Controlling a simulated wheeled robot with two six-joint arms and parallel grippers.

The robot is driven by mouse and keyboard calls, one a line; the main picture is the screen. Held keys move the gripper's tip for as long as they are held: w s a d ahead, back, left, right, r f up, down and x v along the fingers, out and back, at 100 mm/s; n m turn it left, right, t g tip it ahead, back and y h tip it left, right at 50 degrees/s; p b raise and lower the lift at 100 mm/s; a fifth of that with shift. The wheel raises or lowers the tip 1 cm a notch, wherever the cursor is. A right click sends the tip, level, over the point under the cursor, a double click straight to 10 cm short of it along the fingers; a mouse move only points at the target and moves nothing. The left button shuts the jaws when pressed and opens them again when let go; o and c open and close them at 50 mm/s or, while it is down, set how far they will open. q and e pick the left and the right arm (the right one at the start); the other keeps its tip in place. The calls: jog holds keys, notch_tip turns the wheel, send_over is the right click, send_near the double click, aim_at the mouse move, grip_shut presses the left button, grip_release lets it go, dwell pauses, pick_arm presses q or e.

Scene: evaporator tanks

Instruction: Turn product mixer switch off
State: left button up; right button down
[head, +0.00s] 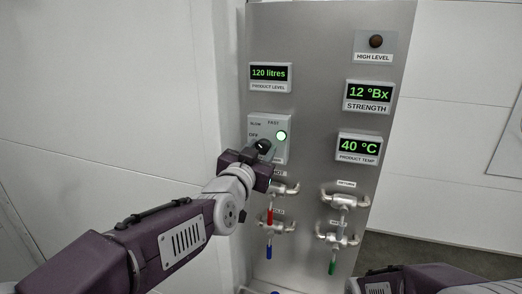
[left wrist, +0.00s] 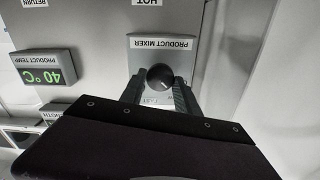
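The product mixer panel (head: 283,152) is on the steel cabinet, with a black round knob (head: 262,146), "SLOW", "FAST" and "OFF" labels and a lit green lamp (head: 281,135). In the left wrist view, seen upside down, the knob (left wrist: 160,75) sits between the two fingers, with the "PRODUCT MIXER" label (left wrist: 163,43) above it. My left gripper (head: 258,156) is at the knob. Its fingers (left wrist: 160,90) are on both sides and appear to touch it. A pale mark shows on the knob's face. My right gripper is not in view.
My right arm shows at the lower right.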

pick_arm(q)
grip_shut()
jog(key=shift+f, duration=0.1)
jog(key=shift+f+n+b, duration=0.1)
jog(key=shift+n+b, duration=0.4)
jog(key=shift+b, duration=0.05)
jog(key=shift+n+b, duration=0.8)
jog(key=shift+n, duration=0.4)
jog(key=shift+n+b, duration=0.6)
jog(key=shift+n, duration=0.6)
jog(key=shift+n+b, duration=0.5)
jog(key=shift+n, duration=1)
